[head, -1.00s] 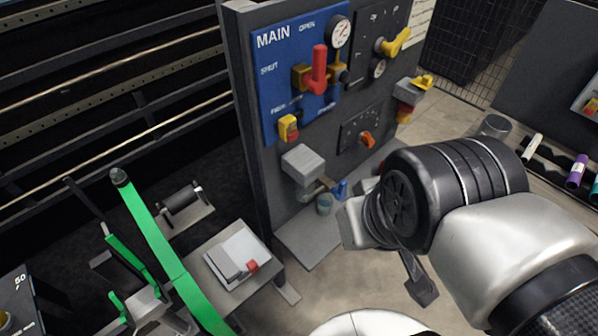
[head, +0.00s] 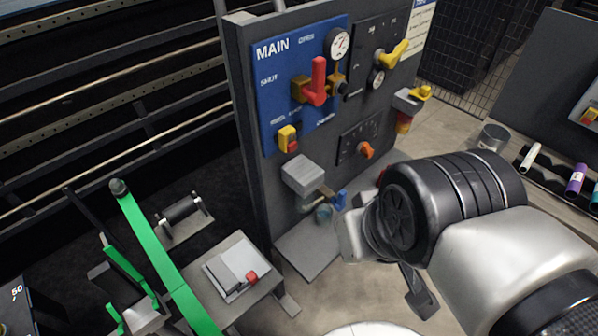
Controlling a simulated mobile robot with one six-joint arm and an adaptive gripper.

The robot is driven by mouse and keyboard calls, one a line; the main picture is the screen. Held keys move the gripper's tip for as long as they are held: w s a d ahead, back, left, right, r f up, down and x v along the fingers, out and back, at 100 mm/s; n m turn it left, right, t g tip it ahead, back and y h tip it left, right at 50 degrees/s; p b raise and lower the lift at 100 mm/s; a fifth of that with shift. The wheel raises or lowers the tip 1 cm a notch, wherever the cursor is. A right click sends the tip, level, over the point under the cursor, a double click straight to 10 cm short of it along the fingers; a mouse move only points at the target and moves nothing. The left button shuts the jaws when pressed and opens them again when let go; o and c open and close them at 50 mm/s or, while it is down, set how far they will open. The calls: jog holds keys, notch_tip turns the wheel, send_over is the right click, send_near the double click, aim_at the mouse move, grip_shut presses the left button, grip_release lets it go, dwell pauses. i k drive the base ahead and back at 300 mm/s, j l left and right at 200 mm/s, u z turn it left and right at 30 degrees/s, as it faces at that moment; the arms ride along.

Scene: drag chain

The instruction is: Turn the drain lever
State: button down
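A small blue lever (head: 340,199) sits on a brass-coloured tap low on the grey panel, beside a grey box. It is the likely drain lever, though no drain label is readable. A small bluish cup (head: 323,213) is under the tap. My gripper (head: 385,268) is in front of and to the right of the tap, seen from behind.
The panel also carries a red main lever (head: 317,82), a yellow lever (head: 393,52), an orange knob (head: 366,151) and a yellow-red switch (head: 287,139). A green-armed machine (head: 150,240) stands at left. Floor is clear right of the panel's base (head: 310,250).

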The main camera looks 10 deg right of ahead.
aim_at(339, 204)
jog(key=z, duration=0.45)
jog(key=i+l+z, duration=0.15)
jog(key=i, duration=0.2)
jog(key=i+l+z, duration=0.15)
jog(key=i, duration=0.2)
